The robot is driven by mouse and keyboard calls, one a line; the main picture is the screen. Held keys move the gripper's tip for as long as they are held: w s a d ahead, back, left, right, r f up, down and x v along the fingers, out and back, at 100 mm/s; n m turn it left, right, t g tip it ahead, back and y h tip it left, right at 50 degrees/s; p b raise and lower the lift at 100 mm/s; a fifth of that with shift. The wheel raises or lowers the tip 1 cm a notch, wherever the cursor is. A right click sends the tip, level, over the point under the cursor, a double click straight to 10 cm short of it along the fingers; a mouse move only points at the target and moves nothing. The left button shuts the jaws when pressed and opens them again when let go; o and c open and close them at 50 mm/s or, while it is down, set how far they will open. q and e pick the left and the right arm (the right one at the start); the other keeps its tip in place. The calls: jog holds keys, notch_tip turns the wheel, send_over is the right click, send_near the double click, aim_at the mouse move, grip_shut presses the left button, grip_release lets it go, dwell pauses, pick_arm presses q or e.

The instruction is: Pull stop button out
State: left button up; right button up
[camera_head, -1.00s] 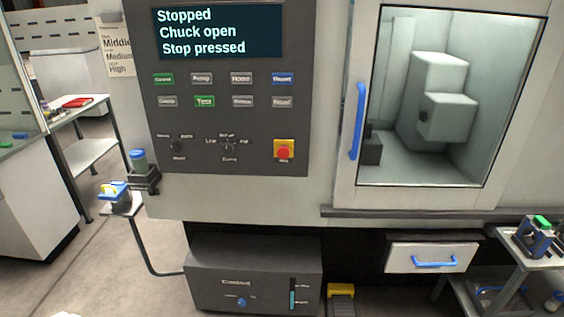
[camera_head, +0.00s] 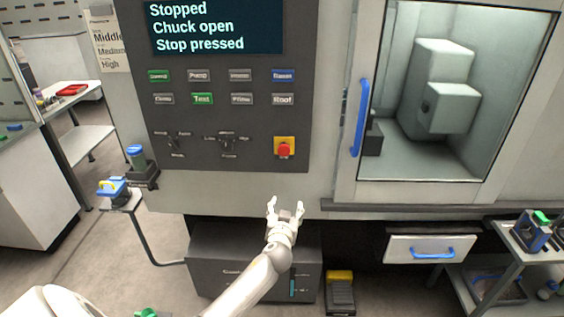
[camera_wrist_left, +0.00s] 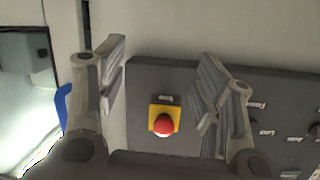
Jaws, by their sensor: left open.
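The red stop button (camera_head: 284,150) sits on a yellow square plate at the lower right of the dark control panel (camera_head: 190,125). The display (camera_head: 215,28) reads "Stopped", "Chuck open", "Stop pressed". My left gripper (camera_head: 285,206) is open and empty below the button, apart from it, with its fingers pointing up toward the panel. In the left wrist view the red button (camera_wrist_left: 163,125) shows between the two spread fingers (camera_wrist_left: 160,95), nearer the left one. My right gripper is not in view.
The machine door with its blue handle (camera_head: 359,118) is to the right of the panel. Selector knobs (camera_head: 226,144) are left of the button. A grey cabinet (camera_head: 215,262) and a yellow-topped pedal (camera_head: 340,290) are below. The space before the button is clear.

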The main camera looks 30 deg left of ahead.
aim_at(284, 152)
pick_arm(q)
notch_tip(284, 152, up, 14)
jog(key=w+a+n+t+y, duration=0.2)
jog(key=a, duration=0.1)
jog(key=x, duration=0.5)
jog(key=shift+w+d+f, duration=0.1)
jog(key=shift+w+f, duration=0.15)
jog(key=shift+f, duration=0.05)
jog(key=shift+b+x, duration=1)
jog(key=shift+b, duration=0.2)
jog(key=shift+b+x, duration=0.4)
jog(key=shift+x, duration=0.35)
jog(key=shift+r, duration=0.1)
